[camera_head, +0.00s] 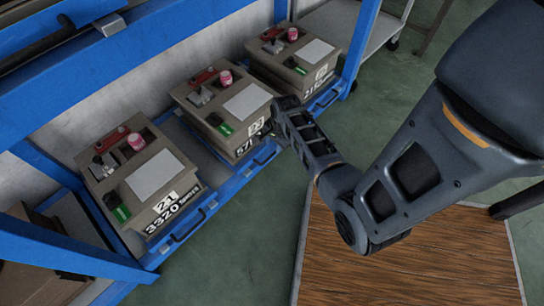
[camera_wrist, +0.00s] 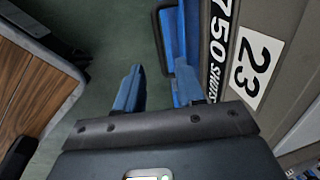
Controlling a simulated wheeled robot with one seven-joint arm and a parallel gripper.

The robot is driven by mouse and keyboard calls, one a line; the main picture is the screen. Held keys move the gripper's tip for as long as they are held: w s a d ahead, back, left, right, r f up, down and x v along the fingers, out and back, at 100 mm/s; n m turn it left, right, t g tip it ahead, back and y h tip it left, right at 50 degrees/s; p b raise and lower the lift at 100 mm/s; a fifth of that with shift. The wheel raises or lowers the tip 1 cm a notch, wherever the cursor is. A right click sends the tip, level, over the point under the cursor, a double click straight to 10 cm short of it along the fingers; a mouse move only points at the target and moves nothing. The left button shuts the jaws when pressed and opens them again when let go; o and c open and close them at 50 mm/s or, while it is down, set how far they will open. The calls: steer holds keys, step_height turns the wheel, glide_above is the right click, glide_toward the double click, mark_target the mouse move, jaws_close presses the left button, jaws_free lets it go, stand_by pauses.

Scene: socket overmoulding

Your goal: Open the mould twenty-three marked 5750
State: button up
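The mould twenty-three (camera_head: 222,98) is the middle of several grey-brown boxes on the blue rack, with a white sheet, a pink cylinder and a green item on top. Its front shows in the wrist view (camera_wrist: 222,15) at the right, with a "23" label and "750 SHOTS" readable; the rest of the marking is cut off. My gripper (camera_head: 274,128) is at its front right corner in the head view and hides part of the marking. In the wrist view my gripper's two blue fingers (camera_wrist: 158,92) are apart, with nothing seen between them. The right finger is close beside the mould's front; contact cannot be told.
The mould marked 21 and 3320 (camera_head: 146,178) stands to the left, and another mould (camera_head: 296,58) stands behind to the right. A dark handle (camera_head: 265,156) sits on the blue tray edge below the middle mould. A wood-topped surface (camera_head: 420,270) lies at the lower right; green floor lies between.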

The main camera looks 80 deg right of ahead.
mark_target(272, 155)
steer(key=f+b, duration=0.1)
steer(key=f, duration=0.1)
steer(key=f+b, duration=0.1)
steer(key=f, duration=0.2)
steer(key=w+f+b, duration=0.1)
steer(key=f, duration=0.1)
steer(key=shift+w+d+f+b, duration=0.1)
steer(key=shift+d+f+b, duration=0.15)
steer(key=shift+d+b, duration=0.15)
jaws_close()
stand_by(0.3)
